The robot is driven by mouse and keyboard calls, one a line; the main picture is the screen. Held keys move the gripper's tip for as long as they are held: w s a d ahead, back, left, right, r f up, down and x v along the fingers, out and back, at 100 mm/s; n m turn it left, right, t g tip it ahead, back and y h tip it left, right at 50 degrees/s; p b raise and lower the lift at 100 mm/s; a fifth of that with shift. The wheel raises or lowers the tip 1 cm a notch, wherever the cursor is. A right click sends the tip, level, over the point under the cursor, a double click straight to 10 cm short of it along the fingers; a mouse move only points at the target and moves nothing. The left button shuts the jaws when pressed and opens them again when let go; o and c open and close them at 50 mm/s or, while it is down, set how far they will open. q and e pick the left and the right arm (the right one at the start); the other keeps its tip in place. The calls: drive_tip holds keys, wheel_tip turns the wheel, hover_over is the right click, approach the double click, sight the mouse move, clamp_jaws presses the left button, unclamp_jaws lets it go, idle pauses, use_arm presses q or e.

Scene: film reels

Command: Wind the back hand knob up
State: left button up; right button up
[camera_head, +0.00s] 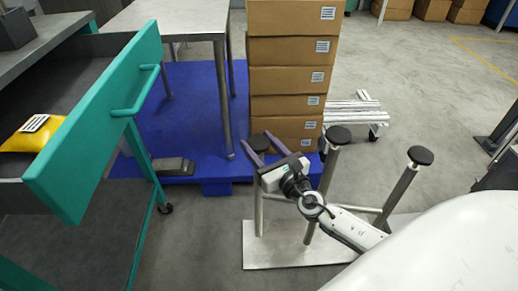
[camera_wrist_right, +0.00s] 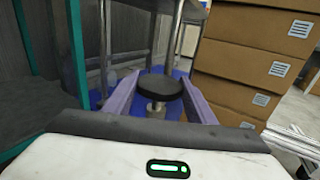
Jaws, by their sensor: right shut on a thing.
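A stand with a pale flat base plate (camera_head: 285,255) has three metal posts, each topped by a round black hand knob. One knob (camera_head: 259,142) is at the left, one (camera_head: 338,135) in the middle and one (camera_head: 420,155) at the right. My right gripper (camera_head: 258,146) reaches to the left knob, its two purple fingers on either side of it. The right wrist view shows this knob (camera_wrist_right: 160,84) on a short metal stem between the fingers (camera_wrist_right: 160,98); the exact contact is hard to see. My left gripper is out of view.
A stack of cardboard boxes (camera_head: 288,80) stands on a blue pallet (camera_head: 205,110) behind the knobs. A green drawer front (camera_head: 95,125) with a handle is at the left. A metal table (camera_head: 165,17) stands at the back. Open floor lies to the right.

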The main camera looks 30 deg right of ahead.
drive_tip(key=n+y+b, duration=0.2)
drive_tip(key=y+b, duration=0.1)
drive_tip(key=y, duration=0.1)
drive_tip(key=shift+d+f+n+b, duration=0.1)
drive_tip(key=shift+f+n+b, duration=0.15)
drive_tip(key=shift+n+b, duration=0.15)
drive_tip(key=shift+d+r+n+g+y, duration=0.15)
drive_tip(key=shift+n+g+y, duration=0.25)
drive_tip(key=shift+n+y, duration=0.6)
drive_tip(key=shift+r+n+g+y, duration=0.1)
drive_tip(key=shift+n+g+y, duration=0.25)
drive_tip(key=shift+y, duration=0.75)
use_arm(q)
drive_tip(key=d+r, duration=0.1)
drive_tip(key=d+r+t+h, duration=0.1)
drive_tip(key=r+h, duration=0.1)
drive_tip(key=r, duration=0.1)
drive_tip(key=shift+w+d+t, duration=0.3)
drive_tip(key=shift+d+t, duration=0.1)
use_arm(e)
drive_tip(key=shift+y, duration=0.3)
drive_tip(key=shift+n+g+y, duration=0.25)
drive_tip(key=shift+n+y, duration=0.05)
drive_tip(key=shift+n, duration=0.05)
drive_tip(key=o, duration=1)
drive_tip(key=shift+o, duration=0.2)
drive_tip(key=shift+a+m+h, duration=0.25)
drive_tip(key=shift+m+h, duration=0.25)
drive_tip(key=shift+h, duration=0.2)
